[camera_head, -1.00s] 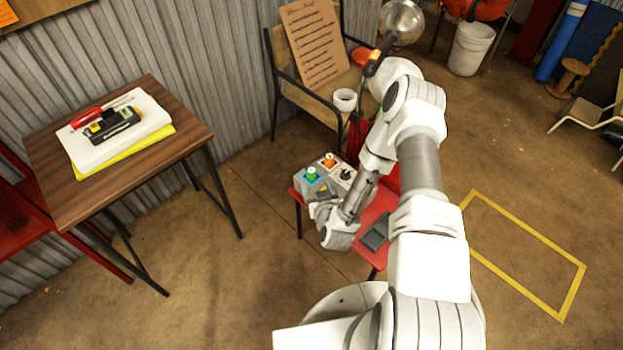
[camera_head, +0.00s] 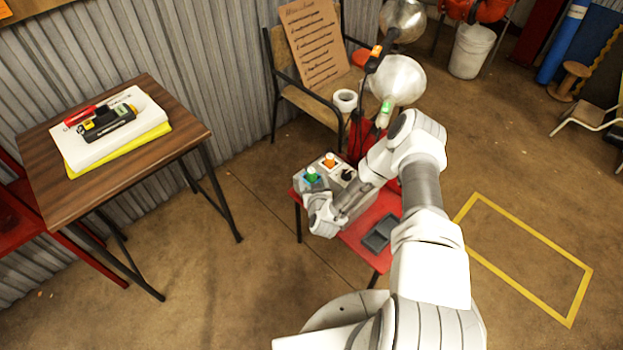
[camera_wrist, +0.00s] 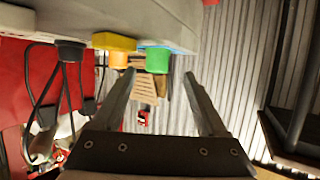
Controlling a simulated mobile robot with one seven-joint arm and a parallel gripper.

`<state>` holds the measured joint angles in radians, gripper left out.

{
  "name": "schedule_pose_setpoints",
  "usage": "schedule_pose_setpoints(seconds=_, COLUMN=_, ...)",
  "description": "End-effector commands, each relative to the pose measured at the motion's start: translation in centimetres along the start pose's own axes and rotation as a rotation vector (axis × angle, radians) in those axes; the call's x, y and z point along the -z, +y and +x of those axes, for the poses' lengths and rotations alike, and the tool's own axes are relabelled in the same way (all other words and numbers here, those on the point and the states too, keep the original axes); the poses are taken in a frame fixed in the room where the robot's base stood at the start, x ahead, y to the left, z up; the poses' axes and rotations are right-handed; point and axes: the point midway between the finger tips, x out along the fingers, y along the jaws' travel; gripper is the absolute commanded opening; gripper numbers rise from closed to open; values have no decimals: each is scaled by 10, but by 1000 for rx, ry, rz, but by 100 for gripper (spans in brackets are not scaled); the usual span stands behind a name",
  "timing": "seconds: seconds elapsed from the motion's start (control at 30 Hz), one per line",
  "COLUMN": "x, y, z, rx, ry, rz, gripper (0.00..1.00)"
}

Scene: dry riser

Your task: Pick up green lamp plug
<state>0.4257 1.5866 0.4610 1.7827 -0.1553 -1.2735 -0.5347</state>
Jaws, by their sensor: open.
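The green lamp plug (camera_head: 311,174) stands in a blue-marked socket on the left of a grey socket box (camera_head: 341,175). In the wrist view the green plug (camera_wrist: 158,60) shows just past my fingertips, about midway between them. My gripper (camera_wrist: 160,74) is open and empty, with one finger on each side of the line to the plug. I cannot tell whether any finger touches the plug.
An orange plug (camera_head: 330,160) and a black plug (camera_head: 347,174) sit beside the green one, close to my fingers. The box rests on a red bench (camera_head: 362,232) with a dark tray (camera_head: 379,233). Black cables (camera_wrist: 65,95) hang at left in the wrist view.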

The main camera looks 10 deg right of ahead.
Motion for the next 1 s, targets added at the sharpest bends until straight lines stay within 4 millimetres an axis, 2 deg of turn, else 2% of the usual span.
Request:
schedule_pose_setpoints(seconds=0.17, x=-1, y=2, z=14, rx=-2, ry=1, rz=1, gripper=76)
schedule_pose_setpoints(seconds=0.3, x=0, y=6, z=37, rx=-3, ry=1, rz=2, gripper=76)
schedule_pose_setpoints(seconds=0.43, x=1, y=5, z=50, rx=-1, ry=1, rz=1, gripper=76)
schedule_pose_setpoints(seconds=0.73, x=3, y=4, z=55, rx=0, ry=-1, rz=0, gripper=76)
schedule_pose_setpoints(seconds=0.77, x=3, y=5, z=55, rx=0, ry=-1, rz=0, gripper=72)
schedule_pose_setpoints(seconds=1.0, x=3, y=4, z=55, rx=0, ry=-1, rz=0, gripper=29)
